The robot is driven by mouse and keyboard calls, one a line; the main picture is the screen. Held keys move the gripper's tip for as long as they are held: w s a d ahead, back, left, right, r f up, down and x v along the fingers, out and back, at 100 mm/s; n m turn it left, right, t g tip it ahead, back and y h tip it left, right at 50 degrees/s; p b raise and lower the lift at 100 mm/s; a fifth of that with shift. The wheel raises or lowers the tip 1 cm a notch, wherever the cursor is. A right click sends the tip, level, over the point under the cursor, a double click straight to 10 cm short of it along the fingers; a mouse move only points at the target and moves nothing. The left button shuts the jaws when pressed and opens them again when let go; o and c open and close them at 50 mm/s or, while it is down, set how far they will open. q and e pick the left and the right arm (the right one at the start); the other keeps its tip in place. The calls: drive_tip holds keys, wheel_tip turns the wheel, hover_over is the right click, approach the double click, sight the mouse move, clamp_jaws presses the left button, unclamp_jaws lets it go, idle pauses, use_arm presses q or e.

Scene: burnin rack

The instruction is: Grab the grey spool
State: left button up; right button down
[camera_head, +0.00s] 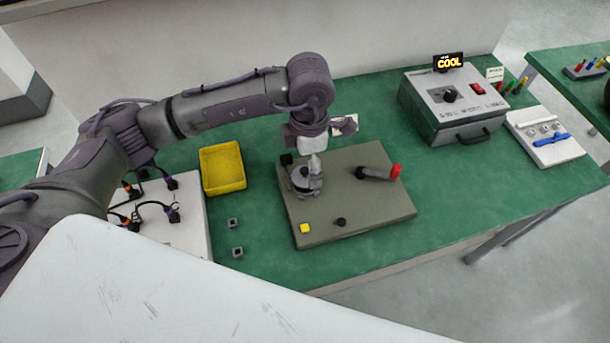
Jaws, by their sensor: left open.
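My left arm reaches in from the left, and its gripper (312,168) points down over the left part of an olive-grey board (355,215). The gripper is open. A round grey piece (300,187), which looks like the grey spool, sits on the board directly under the gripper. The fingers partly cover it, and I cannot tell whether they touch it or are around it. My right gripper is not in view.
The board also carries a red-tipped lever (378,174), a yellow button (305,228) and a black knob (341,222). A yellow bin (222,168) stands left. A grey box unit (450,105) stands right, by a white tray (545,140). Green table (290,270) is clear in front.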

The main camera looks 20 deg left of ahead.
sight(305, 169)
use_arm(q)
drive_tip(key=shift+a+f, duration=0.1)
drive_tip(key=shift+f, duration=0.45)
drive_tip(key=f, duration=0.1)
drive_tip(key=f+p, duration=0.1)
drive_tip(key=f, duration=0.1)
drive_tip(key=shift+a+f+p, duration=0.3)
drive_tip(key=shift+p, duration=0.1)
drive_tip(key=shift+w+f, duration=0.1)
drive_tip(key=shift+f, duration=0.4)
drive_tip(key=shift+c, duration=1.2)
drive_tip(key=c, duration=1)
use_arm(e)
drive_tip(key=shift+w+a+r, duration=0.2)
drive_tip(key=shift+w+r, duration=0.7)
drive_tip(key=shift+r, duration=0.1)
use_arm(q)
drive_tip(key=shift+r, duration=0.1)
